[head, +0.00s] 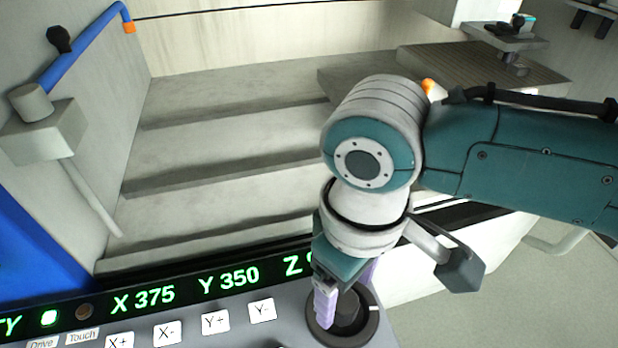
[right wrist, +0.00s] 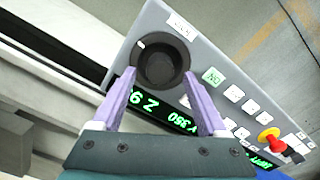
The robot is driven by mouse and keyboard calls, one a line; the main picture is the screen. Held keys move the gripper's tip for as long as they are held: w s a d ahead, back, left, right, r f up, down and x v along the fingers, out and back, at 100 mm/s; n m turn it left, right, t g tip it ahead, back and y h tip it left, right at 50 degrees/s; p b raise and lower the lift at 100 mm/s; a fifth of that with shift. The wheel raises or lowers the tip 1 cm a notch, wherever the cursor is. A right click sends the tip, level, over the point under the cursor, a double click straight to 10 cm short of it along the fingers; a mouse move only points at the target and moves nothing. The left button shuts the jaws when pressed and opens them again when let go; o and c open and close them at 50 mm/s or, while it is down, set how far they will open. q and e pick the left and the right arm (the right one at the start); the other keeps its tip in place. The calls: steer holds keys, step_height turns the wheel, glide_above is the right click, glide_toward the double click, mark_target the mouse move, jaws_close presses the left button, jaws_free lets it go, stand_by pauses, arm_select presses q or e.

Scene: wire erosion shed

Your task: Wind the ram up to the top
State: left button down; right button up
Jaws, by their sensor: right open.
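A dark round knob (right wrist: 160,62) with a white mark sits at the end of a grey control panel (right wrist: 205,60). My right gripper (right wrist: 159,76) is open, with one lilac finger to each side of the knob's near edge; whether they touch it is unclear. In the head view, the gripper (head: 326,300) is over the knob (head: 352,316) and hides part of it. The green display (head: 180,290) reads X 375, Y 350 and a Z value partly hidden; the right wrist view shows Z starting with 9. I cannot tell which part is the ram. My left gripper is out of view.
White buttons (head: 215,322) line the panel beside the knob. A red emergency button (right wrist: 268,140) stands at its other end. Behind are grey steps (head: 220,150), and a grey block with a rod (head: 45,130) at left. Floor (head: 500,290) is clear at right.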

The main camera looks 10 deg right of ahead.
steer(key=shift+f, duration=1.25)
jaws_close()
